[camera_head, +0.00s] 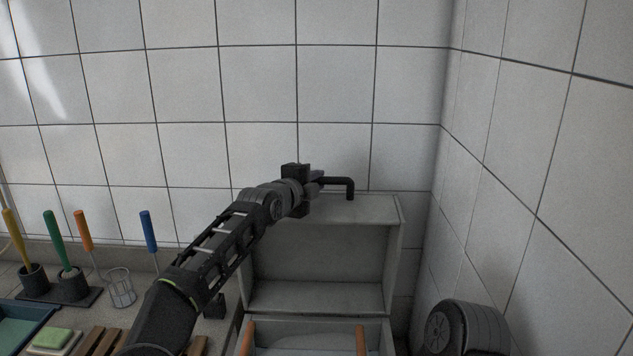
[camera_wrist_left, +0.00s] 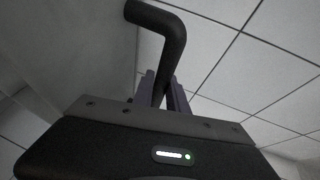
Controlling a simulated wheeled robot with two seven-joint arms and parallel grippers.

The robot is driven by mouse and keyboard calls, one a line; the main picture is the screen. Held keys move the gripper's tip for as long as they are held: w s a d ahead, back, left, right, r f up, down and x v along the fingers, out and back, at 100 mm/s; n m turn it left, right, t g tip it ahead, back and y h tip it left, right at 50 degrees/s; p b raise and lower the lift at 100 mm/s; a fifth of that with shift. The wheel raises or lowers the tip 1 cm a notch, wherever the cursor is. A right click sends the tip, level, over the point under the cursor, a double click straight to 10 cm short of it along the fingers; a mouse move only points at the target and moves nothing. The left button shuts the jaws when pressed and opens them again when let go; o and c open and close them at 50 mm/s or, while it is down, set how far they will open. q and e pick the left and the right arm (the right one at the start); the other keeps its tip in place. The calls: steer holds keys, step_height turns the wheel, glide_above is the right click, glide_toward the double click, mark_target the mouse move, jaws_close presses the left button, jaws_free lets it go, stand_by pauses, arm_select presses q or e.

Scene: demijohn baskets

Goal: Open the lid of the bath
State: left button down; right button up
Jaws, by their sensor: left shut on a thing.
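The bath's lid (camera_head: 322,266) is grey and box-like. It stands raised and tipped back near the tiled wall, with its hollow inside facing me. A black bent bar handle (camera_head: 350,187) sits at the lid's top edge. My left gripper (camera_head: 316,183) is shut on the handle, and the wrist view shows the handle (camera_wrist_left: 170,45) running down between the fingers. Below the lid is the open bath (camera_head: 285,324), with two orange-brown handles showing inside; its lower part is cut off by the picture's edge. My right gripper is not in view.
At left, several brushes with coloured handles, a blue one (camera_head: 148,229) among them, stand on the counter. A wire cup (camera_head: 121,287), a green soap (camera_head: 51,338) and a teal tray (camera_head: 22,328) are nearby. The right wall is close beside the bath.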

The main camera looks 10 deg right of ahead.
arm_select(q)
steer(key=shift+r, duration=0.25)
steer(key=c, duration=1.3)
jaws_free()
steer(key=shift+f, duration=0.15)
steer(key=shift+s, duration=0.1)
steer(key=shift+s+b, duration=0.1)
steer(key=shift+b, duration=0.25)
steer(key=s+a+b, duration=0.1)
steer(key=b, duration=0.2)
steer(key=shift+s+a+f, duration=0.1)
steer(key=shift+s+a, duration=0.2)
steer(key=shift+s, duration=0.05)
steer(key=b+v, duration=0.1)
steer(key=v, duration=0.1)
steer(key=b+v, duration=0.2)
steer(key=shift+s+a+r, duration=0.15)
steer(key=shift+s+r, duration=0.05)
steer(key=shift+r, duration=0.1)
steer(key=shift+s+a+r, duration=0.15)
steer(key=shift+s, duration=0.15)
